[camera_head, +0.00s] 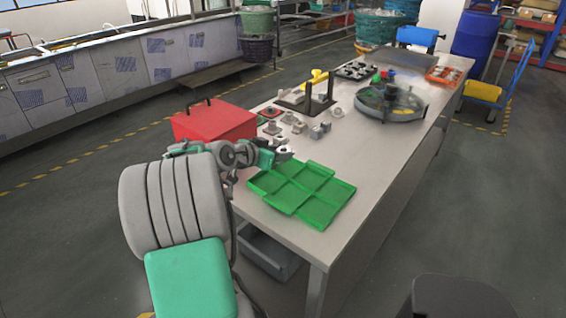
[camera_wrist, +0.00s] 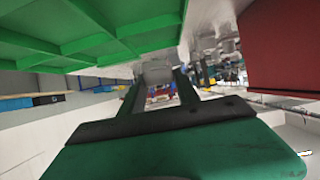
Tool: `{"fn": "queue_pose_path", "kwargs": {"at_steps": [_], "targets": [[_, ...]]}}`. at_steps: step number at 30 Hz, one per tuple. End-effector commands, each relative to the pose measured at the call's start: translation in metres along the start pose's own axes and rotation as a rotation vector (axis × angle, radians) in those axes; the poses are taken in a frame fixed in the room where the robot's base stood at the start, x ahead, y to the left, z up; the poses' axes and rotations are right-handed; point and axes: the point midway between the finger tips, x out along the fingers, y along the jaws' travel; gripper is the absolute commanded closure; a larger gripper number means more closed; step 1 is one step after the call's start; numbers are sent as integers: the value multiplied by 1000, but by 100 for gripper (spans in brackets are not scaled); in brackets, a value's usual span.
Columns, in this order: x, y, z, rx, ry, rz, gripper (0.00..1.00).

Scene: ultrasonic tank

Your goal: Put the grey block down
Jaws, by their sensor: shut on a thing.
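My gripper (camera_head: 284,156) is low over the near left part of the table, between the red box and the green tray. In the wrist view my gripper's dark fingers (camera_wrist: 159,82) are shut on a grey block (camera_wrist: 157,73) at their tips. In the head view the held block is too small and covered to make out clearly. I cannot tell whether it touches the tabletop. The green divided tray (camera_head: 302,190) lies just right of my gripper; it also fills the upper left of the wrist view (camera_wrist: 90,32).
A red box (camera_head: 215,121) with dark handles stands close behind and left of my gripper. Several small grey parts (camera_head: 298,127) lie beyond it. A dark stand (camera_head: 308,98) and a round grey tank (camera_head: 391,104) are farther back. The table (camera_head: 370,160) is bare right of the tray.

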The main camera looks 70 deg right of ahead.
Motion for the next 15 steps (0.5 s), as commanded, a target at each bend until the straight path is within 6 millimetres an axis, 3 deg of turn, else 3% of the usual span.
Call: {"fn": "queue_pose_path", "kwargs": {"at_steps": [7,10,15], "targets": [[31,0,13,2,1,1,100],[39,-1,32,-2,0,0,100],[42,0,42,0,-3,-2,100]]}}
